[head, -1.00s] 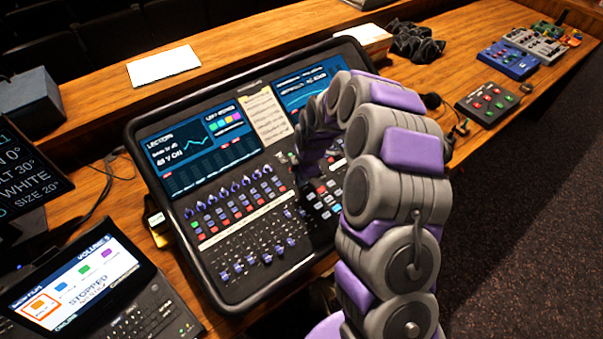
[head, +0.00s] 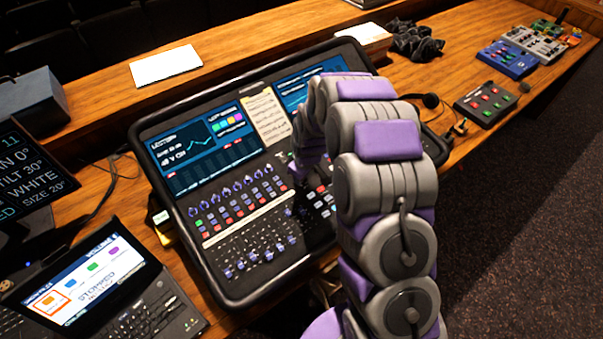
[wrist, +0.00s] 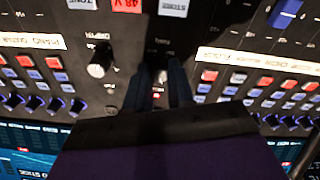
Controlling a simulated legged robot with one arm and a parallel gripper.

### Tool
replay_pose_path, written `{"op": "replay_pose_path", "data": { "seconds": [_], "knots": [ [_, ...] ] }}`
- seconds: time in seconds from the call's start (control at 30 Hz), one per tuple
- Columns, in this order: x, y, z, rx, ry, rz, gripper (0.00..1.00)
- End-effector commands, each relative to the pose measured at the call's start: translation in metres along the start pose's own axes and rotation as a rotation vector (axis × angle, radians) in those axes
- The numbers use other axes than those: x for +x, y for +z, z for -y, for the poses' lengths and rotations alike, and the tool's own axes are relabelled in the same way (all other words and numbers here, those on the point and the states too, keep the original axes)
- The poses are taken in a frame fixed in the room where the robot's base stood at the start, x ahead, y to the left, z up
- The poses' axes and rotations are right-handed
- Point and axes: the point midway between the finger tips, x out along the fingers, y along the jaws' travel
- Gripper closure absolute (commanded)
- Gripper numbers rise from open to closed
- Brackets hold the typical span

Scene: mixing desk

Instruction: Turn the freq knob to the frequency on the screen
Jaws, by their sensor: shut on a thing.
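The mixing desk (head: 215,275) lies on the wooden table, with its left screen (head: 205,150) lit. Its right screen (head: 298,92) is partly covered by my arm. The text on both screens is too small to read for a frequency. In the wrist view my gripper (wrist: 161,84) points at the panel, its two dark fingers close together. They are shut on the freq knob (wrist: 162,76), of which only a small light bit shows between them. The label above it is blurred.
In the wrist view another black knob (wrist: 101,59) stands close to the left of the fingers. Rows of buttons and small blue knobs lie on both sides. In the head view a laptop (head: 90,285) stands at lower left and a red-and-green button box (head: 486,104) at right.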

Motion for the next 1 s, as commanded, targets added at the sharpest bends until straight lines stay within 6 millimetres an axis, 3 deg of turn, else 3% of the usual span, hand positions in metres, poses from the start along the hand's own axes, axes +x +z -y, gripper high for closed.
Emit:
{"op": "replay_pose_path", "data": {
  "seconds": [1.0],
  "knots": [
    [-0.0016, -0.0048, -0.0029, 0.959, 0.088, 0.030, 1.00]
  ]
}}
